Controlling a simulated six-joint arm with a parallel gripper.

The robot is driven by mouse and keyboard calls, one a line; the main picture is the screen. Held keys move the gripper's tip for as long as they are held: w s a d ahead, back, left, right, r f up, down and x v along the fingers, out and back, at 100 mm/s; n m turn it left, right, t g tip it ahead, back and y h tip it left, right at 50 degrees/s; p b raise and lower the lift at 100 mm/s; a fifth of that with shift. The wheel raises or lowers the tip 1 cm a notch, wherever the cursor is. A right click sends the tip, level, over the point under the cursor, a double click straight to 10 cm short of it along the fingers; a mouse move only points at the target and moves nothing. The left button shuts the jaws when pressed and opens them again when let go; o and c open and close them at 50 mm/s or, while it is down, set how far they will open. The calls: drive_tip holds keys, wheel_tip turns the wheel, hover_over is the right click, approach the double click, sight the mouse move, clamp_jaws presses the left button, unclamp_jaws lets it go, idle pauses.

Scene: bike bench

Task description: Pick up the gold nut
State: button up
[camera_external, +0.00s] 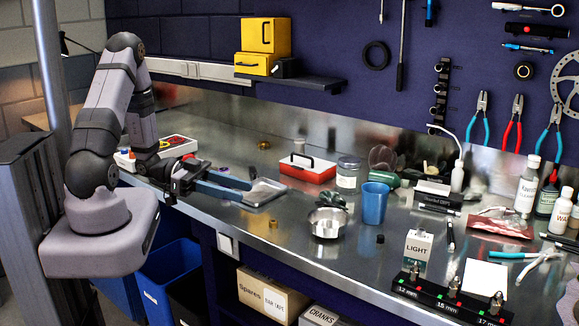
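A small gold nut (273,223) lies on the steel bench near its front edge, left of the metal bowl. A flatter gold-brown round piece (263,145) lies farther back near the wall; it is too small to tell exactly what it is. My gripper (246,187) reaches out over the bench from the left, its long blue fingers pointing right. The fingers look apart, with nothing visible between them. The fingertips are up and to the left of the small gold nut, beside a metal tray, and apart from the nut.
The metal tray (268,191) lies by the fingertips. A metal bowl (327,222) and blue cup (375,203) stand right of the nut. A purple nut (224,170) and dark nut (380,239) lie apart. A red-and-white box (300,169) stands behind. Bench around the gold nut is clear.

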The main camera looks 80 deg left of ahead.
approach(273, 220)
drive_tip(key=shift+w+r, duration=0.1)
drive_tip(key=shift+r, duration=0.1)
drive_tip(key=shift+p+x, duration=0.6)
drive_tip(key=shift+x, duration=0.75)
drive_tip(key=shift+f+p+x, duration=0.1)
drive_tip(key=shift+p+x, duration=0.35)
drive_tip(key=shift+x, duration=0.7)
drive_tip(key=shift+f+p+x, duration=0.15)
drive_tip(key=shift+p+x, duration=0.3)
drive_tip(key=shift+x, duration=0.7)
drive_tip(key=shift+c, duration=0.6)
clamp_jaws()
